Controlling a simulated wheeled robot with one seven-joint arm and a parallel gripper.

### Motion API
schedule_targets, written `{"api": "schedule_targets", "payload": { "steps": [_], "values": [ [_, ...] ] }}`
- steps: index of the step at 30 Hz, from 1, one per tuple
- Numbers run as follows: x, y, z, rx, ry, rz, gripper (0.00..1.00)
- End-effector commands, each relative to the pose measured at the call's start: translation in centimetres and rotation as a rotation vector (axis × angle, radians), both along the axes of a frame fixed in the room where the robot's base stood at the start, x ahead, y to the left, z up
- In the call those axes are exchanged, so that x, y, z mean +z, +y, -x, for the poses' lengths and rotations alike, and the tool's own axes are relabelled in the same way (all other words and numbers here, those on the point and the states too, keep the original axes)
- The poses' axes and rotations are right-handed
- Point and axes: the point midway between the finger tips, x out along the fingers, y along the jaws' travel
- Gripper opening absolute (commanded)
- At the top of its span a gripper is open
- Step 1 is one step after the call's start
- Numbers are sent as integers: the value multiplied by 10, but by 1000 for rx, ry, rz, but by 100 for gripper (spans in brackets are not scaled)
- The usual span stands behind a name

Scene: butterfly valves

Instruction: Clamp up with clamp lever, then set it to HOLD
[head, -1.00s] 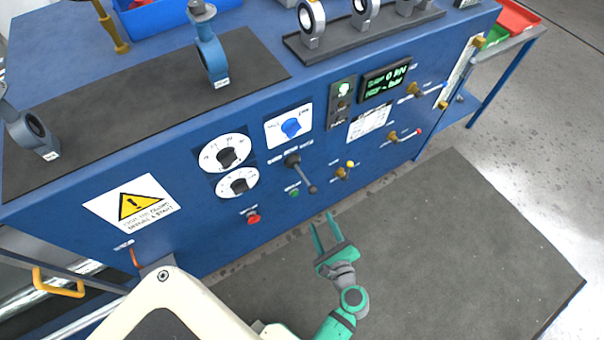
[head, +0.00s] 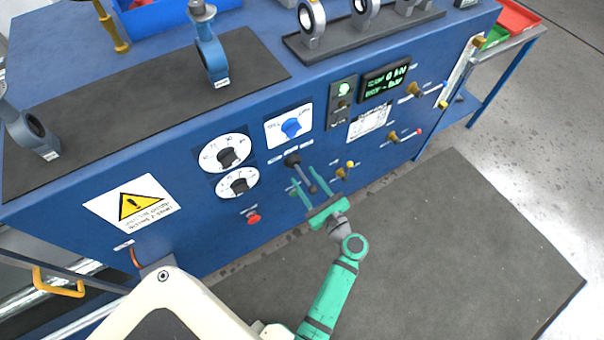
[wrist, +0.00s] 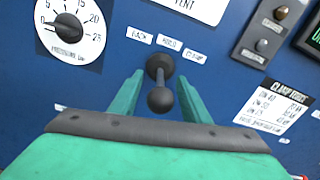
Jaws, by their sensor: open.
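The clamp lever (head: 301,172) is a dark lever with a ball knob on the blue panel, hanging down and slightly right in the head view. In the wrist view, its knob (wrist: 160,99) points toward the camera. Three labels above it read BACK, HOLD (wrist: 169,43) and CLAMP (wrist: 195,57). My green gripper (head: 309,180) is open, with one finger on each side of the lever. In the wrist view the fingers (wrist: 158,90) flank the knob with gaps on both sides. I cannot tell how deep the lever sits between them.
A red button (head: 253,218) and a round dial (head: 237,182) are left of the lever. A yellow-tipped brass valve (head: 343,173) is close to its right. The dark floor mat (head: 430,240) is clear.

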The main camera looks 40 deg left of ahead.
Motion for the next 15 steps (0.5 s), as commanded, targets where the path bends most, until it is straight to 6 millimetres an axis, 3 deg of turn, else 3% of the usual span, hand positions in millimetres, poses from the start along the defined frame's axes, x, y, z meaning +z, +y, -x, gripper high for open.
{"api": "schedule_targets", "payload": {
  "steps": [6, 15],
  "values": [
    [0, 21, -9, 0, 0, 0, 43],
    [0, 26, -10, -1, 0, 0, 43]
  ]
}}
